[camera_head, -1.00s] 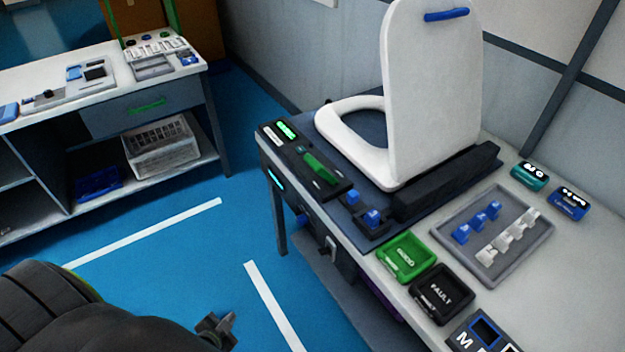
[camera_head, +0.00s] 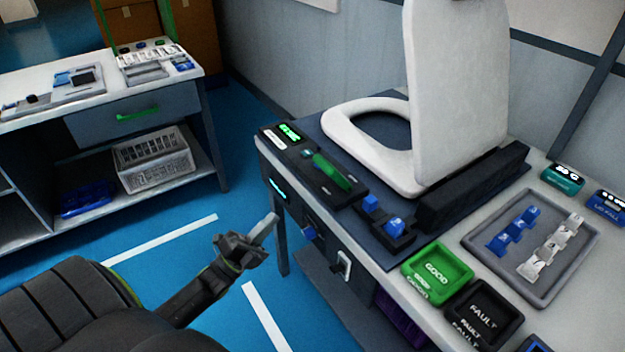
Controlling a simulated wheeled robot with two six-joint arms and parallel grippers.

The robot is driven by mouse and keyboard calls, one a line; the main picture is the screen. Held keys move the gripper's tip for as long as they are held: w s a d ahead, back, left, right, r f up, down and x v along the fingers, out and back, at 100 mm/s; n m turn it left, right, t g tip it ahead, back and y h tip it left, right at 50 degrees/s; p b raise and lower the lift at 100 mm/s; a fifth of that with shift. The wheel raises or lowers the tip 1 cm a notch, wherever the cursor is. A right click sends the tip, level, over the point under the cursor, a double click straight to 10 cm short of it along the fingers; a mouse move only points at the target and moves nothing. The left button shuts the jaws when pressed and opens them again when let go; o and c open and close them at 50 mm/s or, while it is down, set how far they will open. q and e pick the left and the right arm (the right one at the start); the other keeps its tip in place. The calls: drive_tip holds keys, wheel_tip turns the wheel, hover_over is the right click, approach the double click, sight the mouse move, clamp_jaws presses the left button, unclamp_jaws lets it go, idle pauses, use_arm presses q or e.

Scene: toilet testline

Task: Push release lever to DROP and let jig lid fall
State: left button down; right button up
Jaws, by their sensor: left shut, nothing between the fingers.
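The jig lid (camera_head: 456,90) is a white toilet lid standing upright on the right-hand bench, its top cut off by the frame. The white seat ring (camera_head: 345,128) lies flat in front of it on the dark jig base. A green lever (camera_head: 331,171) sits on a black control panel (camera_head: 289,150) at the bench's left edge; I cannot read its markings. My left gripper (camera_head: 268,228) is shut and empty, in the air left of the bench, below and to the left of the lever, apart from it. My right gripper is not in view.
A green GOOD bin (camera_head: 408,262) and a black FAULT bin (camera_head: 461,329) sit along the front edge. A grey tray (camera_head: 575,270) holds blue and white parts. A second bench (camera_head: 195,75) stands at the back left. Blue floor lies between the benches.

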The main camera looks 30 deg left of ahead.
use_arm(q)
drive_tip(key=p, duration=0.4)
approach(333, 173)
drive_tip(key=w+a+r, duration=0.2)
drive_tip(key=w, duration=0.3)
drive_tip(key=shift+w+d+r, duration=0.2)
drive_tip(key=shift+w+r, duration=0.25)
drive_tip(key=shift+w, duration=0.05)
drive_tip(key=shift+r+p, duration=0.1)
drive_tip(key=shift+p, duration=0.25)
